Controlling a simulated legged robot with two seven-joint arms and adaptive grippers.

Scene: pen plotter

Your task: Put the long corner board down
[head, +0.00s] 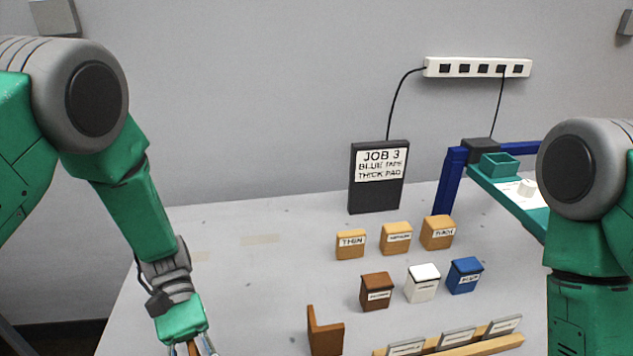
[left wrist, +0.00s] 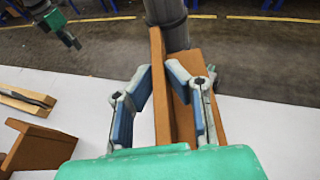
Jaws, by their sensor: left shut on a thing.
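My left gripper (left wrist: 162,95) is shut on a brown L-section corner board (left wrist: 160,85), which stands up between its fingers in the left wrist view. In the head view this gripper (head: 192,348) is at the bottom edge over the table's left part; only a bit of brown shows there, and the board's lower end is hidden. A second brown corner piece (head: 322,338) stands on the table to the right of it, apart from it; it also shows in the left wrist view (left wrist: 38,146). My right gripper (left wrist: 68,33) appears small at the upper left there; its jaws are unclear.
Tan blocks (head: 397,240) and brown, white and blue blocks (head: 422,284) stand mid-table. A wooden rack (head: 465,346) with grey plates lies at the front. A dark job sign (head: 377,190) stands behind. The table's (head: 225,268) left part is largely clear.

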